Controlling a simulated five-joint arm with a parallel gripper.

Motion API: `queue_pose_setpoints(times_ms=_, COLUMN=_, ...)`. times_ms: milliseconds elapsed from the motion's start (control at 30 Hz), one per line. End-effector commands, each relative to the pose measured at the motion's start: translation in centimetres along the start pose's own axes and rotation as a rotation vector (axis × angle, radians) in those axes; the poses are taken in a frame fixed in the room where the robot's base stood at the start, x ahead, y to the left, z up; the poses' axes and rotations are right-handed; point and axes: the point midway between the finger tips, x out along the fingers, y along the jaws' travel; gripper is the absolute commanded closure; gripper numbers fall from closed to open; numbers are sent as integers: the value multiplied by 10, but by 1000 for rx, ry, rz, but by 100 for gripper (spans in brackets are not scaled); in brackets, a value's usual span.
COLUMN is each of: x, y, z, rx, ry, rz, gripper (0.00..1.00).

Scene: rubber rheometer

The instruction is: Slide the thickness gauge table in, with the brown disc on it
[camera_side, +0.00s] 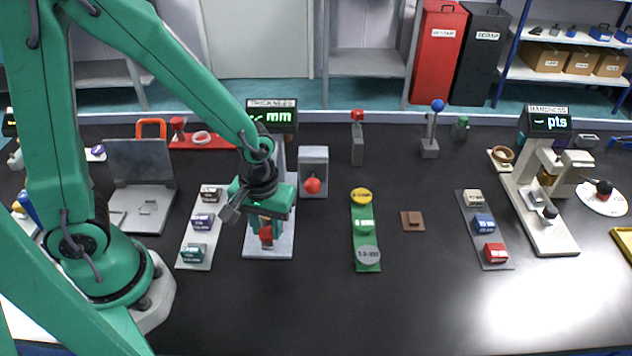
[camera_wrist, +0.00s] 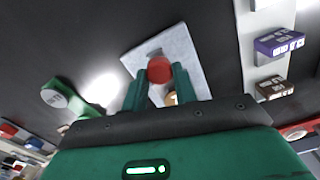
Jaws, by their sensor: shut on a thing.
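The thickness gauge has a dark display (camera_side: 271,116) reading "mm" and a pale grey base plate (camera_side: 268,246). The plate also shows in the wrist view (camera_wrist: 190,45). My gripper (camera_side: 266,236) is low over the front of this plate. In the wrist view its two green fingers (camera_wrist: 160,72) are closed on a red knob (camera_wrist: 160,68), which also shows in the side view (camera_side: 266,233). A small tan-brown piece (camera_wrist: 170,98) shows just past the knob, partly hidden by my gripper; it may be the brown disc. My arm hides most of the gauge's middle.
A rack of labelled blocks (camera_side: 198,237) stands close on the left. A grey box with a red knob (camera_side: 313,168) stands close at the back right. A green strip (camera_side: 366,240) and a small brown square (camera_side: 412,221) lie farther right. The front table is clear.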

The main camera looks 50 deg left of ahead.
Motion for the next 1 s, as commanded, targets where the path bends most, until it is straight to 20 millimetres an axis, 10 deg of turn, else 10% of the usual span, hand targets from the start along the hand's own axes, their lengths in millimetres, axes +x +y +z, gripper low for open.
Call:
queue_pose_setpoints(times_ms=533, x=-1, y=-5, z=-24, rx=2, ry=5, rz=4, gripper=100)
queue_pose_setpoints(times_ms=567, x=-1, y=-5, z=-24, rx=2, ry=5, rz=4, gripper=70)
queue_pose_setpoints(times_ms=667, x=-1, y=-6, z=-24, rx=2, ry=4, rz=4, gripper=51)
queue_pose_setpoints(times_ms=1000, x=-1, y=-6, z=-23, rx=1, ry=2, rz=2, gripper=50)
